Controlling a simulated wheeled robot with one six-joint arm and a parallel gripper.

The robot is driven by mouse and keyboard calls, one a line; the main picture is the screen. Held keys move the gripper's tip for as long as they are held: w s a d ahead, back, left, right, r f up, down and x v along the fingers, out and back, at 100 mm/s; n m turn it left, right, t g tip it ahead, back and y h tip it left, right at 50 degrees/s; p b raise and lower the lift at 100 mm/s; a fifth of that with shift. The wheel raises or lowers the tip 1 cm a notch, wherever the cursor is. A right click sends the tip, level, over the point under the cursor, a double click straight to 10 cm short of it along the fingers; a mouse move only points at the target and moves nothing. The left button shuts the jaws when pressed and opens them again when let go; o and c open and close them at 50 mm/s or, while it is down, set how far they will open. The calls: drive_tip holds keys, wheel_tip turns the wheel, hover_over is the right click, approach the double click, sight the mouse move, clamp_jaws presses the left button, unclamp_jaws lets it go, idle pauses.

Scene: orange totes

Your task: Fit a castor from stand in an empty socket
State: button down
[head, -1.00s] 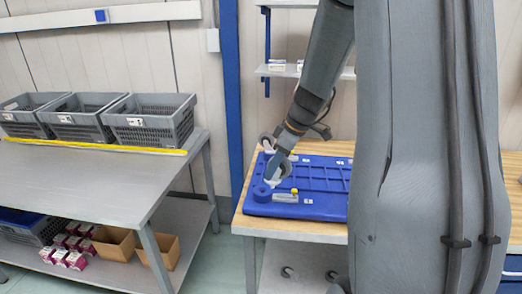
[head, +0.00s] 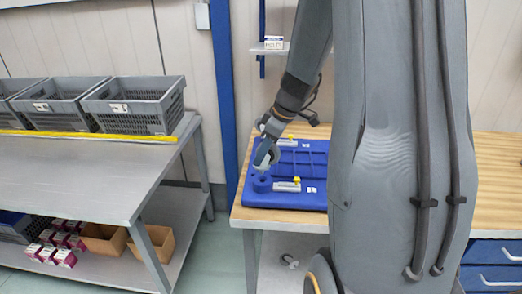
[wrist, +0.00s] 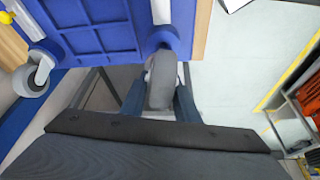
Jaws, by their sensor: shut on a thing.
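A blue board (head: 314,160) lies on the wooden bench, with raised round sockets at its corners. My gripper (wrist: 160,98) is shut on a grey-wheeled castor (wrist: 161,78). The castor is close to the front-left round socket (head: 262,184), which also shows in the wrist view (wrist: 165,37). I cannot tell whether its stem is in the socket. Another castor (wrist: 38,70) stands at a neighbouring corner of the board. A further small castor (head: 289,260) shows on the shelf under the bench. No stand is clearly recognisable.
A grey table (head: 80,175) with grey crates (head: 135,105) stands to the left, across a floor gap. Bare bench top (head: 490,190) lies to the right, partly behind my arm.

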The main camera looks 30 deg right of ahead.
sight(263, 167)
drive_tip(key=shift+f, duration=0.6)
drive_tip(key=shift+s+f+b, duration=0.1)
drive_tip(key=shift+f+b, duration=1.85)
drive_tip(key=shift+b, duration=0.75)
idle(0.5)
drive_tip(key=c, duration=1.3)
unclamp_jaws()
drive_tip(key=shift+b+v, duration=0.7)
drive_tip(key=shift+v, duration=3.3)
